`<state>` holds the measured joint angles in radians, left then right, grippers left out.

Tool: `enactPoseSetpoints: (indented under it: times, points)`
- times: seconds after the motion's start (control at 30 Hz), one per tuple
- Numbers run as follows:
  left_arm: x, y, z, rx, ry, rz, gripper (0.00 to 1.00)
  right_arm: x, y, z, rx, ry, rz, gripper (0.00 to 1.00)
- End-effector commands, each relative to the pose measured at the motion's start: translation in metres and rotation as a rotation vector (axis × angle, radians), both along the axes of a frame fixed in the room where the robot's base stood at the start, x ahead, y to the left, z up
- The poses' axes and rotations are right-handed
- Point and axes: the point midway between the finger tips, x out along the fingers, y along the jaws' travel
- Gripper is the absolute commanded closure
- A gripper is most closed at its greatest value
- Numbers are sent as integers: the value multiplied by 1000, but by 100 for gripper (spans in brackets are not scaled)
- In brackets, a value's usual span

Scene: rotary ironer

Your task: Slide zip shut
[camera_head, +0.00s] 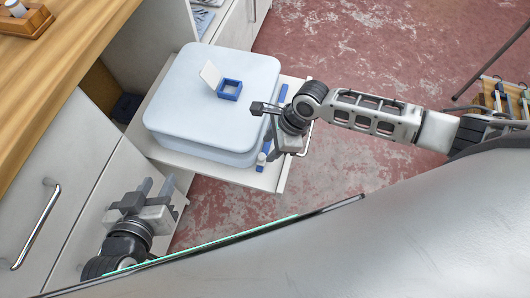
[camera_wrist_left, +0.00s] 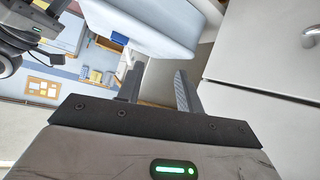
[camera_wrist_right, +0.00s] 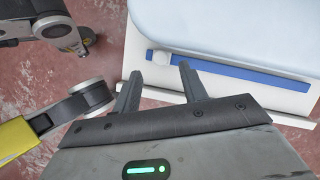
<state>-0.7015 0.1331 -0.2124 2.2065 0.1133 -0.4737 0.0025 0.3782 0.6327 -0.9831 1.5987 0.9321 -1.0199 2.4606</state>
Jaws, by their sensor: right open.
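A blue strip (camera_head: 283,94) runs along the right edge of a white pull-out tray, beside a pale blue box (camera_head: 215,100). It also shows in the right wrist view (camera_wrist_right: 240,74), with a round white knob (camera_wrist_right: 158,58) at its left end. The knob shows near the strip's front end in the head view (camera_head: 261,158). My right gripper (camera_head: 258,108) is open and empty by the box's right side; in the right wrist view its fingertips (camera_wrist_right: 159,70) point toward the knob. My left gripper (camera_head: 156,186) is open and empty, in front of the tray's left corner.
The white tray (camera_head: 240,176) juts from white cabinets (camera_head: 75,185) under a wooden counter (camera_head: 50,70). Open red floor (camera_head: 345,165) lies to the right.

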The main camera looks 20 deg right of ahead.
Motion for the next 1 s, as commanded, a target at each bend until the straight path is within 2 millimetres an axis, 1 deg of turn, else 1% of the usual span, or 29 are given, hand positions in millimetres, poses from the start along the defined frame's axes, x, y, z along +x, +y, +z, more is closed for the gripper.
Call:
enactPoseSetpoints:
  times: [0.03, 0.13, 0.23, 0.4, 0.63, 0.67, 0.7, 0.77, 0.8, 1.0]
  points:
    - [-1, 0, -5, 1, 0, 0, 64, 1, 4, -12, -1, 0, 0, 57]
    - [-1, 0, -7, 3, -5, -1, 64, 2, 10, -26, -1, 0, 1, 57]
    - [0, 0, -6, 4, -16, -1, 64, 3, 14, -34, 1, -1, 1, 57]
    - [1, 0, -4, 4, -21, -2, 64, 4, 16, -41, -1, -1, 1, 57]
    - [1, -1, -4, 4, -20, -4, 64, 4, 16, -41, 0, -2, 1, 57]
    - [1, -1, -4, 5, -21, -4, 64, 4, 16, -41, 0, -2, 1, 60]
    - [1, -1, -4, 4, -21, -5, 64, 4, 16, -41, 0, -2, 1, 71]
    - [1, -1, -5, 5, -20, -5, 64, 4, 16, -40, 0, -2, 1, 88]
    - [1, -1, -5, 5, -20, -5, 64, 4, 16, -40, 0, -2, 1, 99]
    - [0, -1, -3, 4, -20, -6, 64, 4, 15, -39, 0, -1, -1, 100]
